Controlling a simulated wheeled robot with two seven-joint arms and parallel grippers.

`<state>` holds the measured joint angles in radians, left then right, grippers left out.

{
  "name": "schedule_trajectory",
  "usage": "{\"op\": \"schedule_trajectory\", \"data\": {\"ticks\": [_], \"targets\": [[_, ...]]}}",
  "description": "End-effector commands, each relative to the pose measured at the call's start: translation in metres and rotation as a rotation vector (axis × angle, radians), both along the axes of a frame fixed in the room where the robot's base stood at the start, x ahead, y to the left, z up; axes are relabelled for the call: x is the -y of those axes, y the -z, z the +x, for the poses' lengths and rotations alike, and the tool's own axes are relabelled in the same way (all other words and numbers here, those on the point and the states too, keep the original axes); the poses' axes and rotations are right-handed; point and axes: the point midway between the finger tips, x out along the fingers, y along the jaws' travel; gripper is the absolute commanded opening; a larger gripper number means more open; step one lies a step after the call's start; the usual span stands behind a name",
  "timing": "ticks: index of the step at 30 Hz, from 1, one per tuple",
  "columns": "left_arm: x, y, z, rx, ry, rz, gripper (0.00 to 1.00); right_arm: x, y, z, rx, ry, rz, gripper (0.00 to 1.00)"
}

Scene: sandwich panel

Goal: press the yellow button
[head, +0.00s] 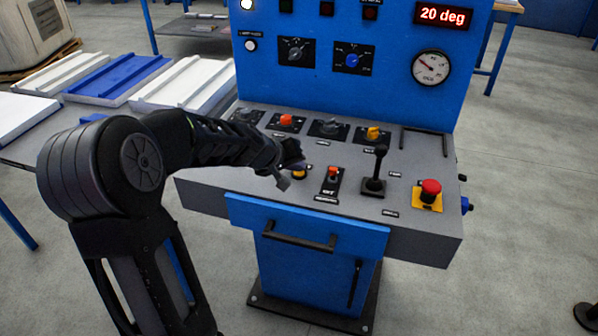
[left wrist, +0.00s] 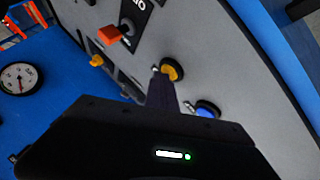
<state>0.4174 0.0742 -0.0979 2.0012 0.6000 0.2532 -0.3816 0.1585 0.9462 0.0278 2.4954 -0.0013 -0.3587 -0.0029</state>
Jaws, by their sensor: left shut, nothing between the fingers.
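The yellow button (head: 300,174) sits on the grey sloped desk of the blue control panel, partly hidden by my left gripper in the head view. In the left wrist view the yellow button (left wrist: 173,69) shows as a yellow cap in a dark ring. My left gripper (head: 291,168) is shut and empty, with its fingertips right at the button. In the left wrist view the fingertips (left wrist: 159,74) overlap the button's near left side; I cannot tell whether they touch it. My right gripper is not in view.
A blue button (left wrist: 207,109) lies close beside the yellow one. A red-tipped switch (head: 333,173), a black lever (head: 376,170) and a red emergency stop (head: 430,189) stand to the right. Orange (head: 286,120) and yellow (head: 373,133) knobs sit behind. The display (head: 442,16) reads 20 deg.

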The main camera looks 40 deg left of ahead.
Motion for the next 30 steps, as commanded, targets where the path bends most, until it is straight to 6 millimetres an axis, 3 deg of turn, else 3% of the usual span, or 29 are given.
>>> {"op": "schedule_trajectory", "data": {"ticks": [30], "targets": [[0.001, -0.016, 0.0, -0.001, 0.001, -0.001, 0.0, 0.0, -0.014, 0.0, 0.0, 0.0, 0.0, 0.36]]}}
